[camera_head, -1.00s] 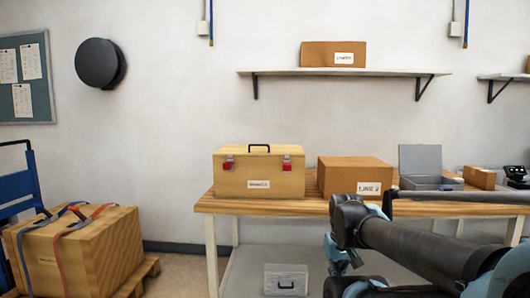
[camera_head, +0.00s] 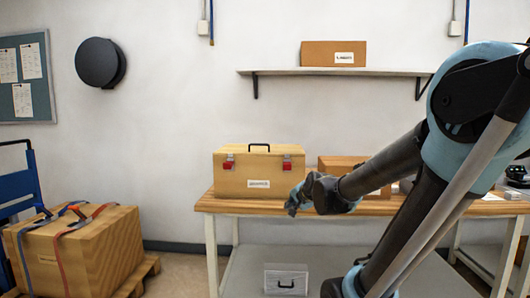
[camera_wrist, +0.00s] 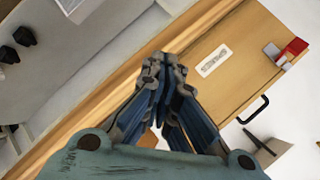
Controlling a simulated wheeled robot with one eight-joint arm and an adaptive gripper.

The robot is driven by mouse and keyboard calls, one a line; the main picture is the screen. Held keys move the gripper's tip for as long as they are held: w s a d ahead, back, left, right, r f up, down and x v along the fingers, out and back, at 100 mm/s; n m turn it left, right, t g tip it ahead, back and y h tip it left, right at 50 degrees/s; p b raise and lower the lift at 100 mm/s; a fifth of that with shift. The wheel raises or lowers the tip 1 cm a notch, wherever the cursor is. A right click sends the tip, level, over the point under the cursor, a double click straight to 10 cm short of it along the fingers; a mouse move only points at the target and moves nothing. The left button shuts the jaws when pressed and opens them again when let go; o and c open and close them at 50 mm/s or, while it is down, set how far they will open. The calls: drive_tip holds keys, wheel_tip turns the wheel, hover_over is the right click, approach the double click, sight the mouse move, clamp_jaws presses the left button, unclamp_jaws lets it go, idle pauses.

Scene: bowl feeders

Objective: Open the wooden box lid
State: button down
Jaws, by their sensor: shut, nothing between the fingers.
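The wooden box (camera_head: 235,178) stands on the workbench with its lid down. It has a black handle (camera_head: 259,147) on top, a white label, a left red latch (camera_head: 228,163) and a right red latch (camera_head: 287,163) on its front. My gripper (camera_head: 294,205) is just right of the box's lower front corner in the head view, apparently in front of it. In the wrist view my gripper (camera_wrist: 164,62) is shut and empty, pointing toward the bench edge. Beside it lie the box front (camera_wrist: 232,83), one red latch (camera_wrist: 291,50) and the handle (camera_wrist: 253,110); the other latch is not visible there.
A cardboard box (camera_head: 340,162) stands right of the wooden box, partly behind my arm. The workbench edge (camera_head: 245,207) runs below. A wall shelf (camera_head: 380,72) holds another carton. A strapped crate (camera_head: 85,250) stands on a pallet at left. A clear bin (camera_head: 286,280) sits on the lower shelf.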

drive_tip(key=w+a+r+m+t+y, duration=0.1)
drive_tip(key=w+a+r+m+t, duration=0.25)
drive_tip(key=w, duration=0.25)
drive_tip(key=w+a+r+m+t+y, duration=0.1)
drive_tip(key=w+a+r+m+t, duration=0.1)
drive_tip(key=w+a+r+m, duration=0.3)
drive_tip(key=m+t+h, duration=0.2)
drive_tip(key=m+t, duration=0.3)
drive_tip(key=m, duration=0.4)
approach(265, 153)
drive_tip(key=a+r, duration=0.1)
drive_tip(key=a, duration=0.1)
drive_tip(key=w+r+m+t+h, duration=0.1)
drive_tip(key=w+m, duration=0.2)
drive_tip(key=w+r+m+t+h, duration=0.1)
drive_tip(key=w+r+m+h, duration=0.1)
drive_tip(key=m, duration=0.2)
drive_tip(key=w+r+m+t+h, duration=0.1)
drive_tip(key=w+m, duration=0.2)
drive_tip(key=shift+w+r+m+h, duration=0.2)
drive_tip(key=shift+w+m+h, duration=0.05)
drive_tip(key=shift+w+h, duration=0.15)
drive_tip(key=shift+d+r, duration=0.1)
drive_tip(key=shift+r, duration=0.5)
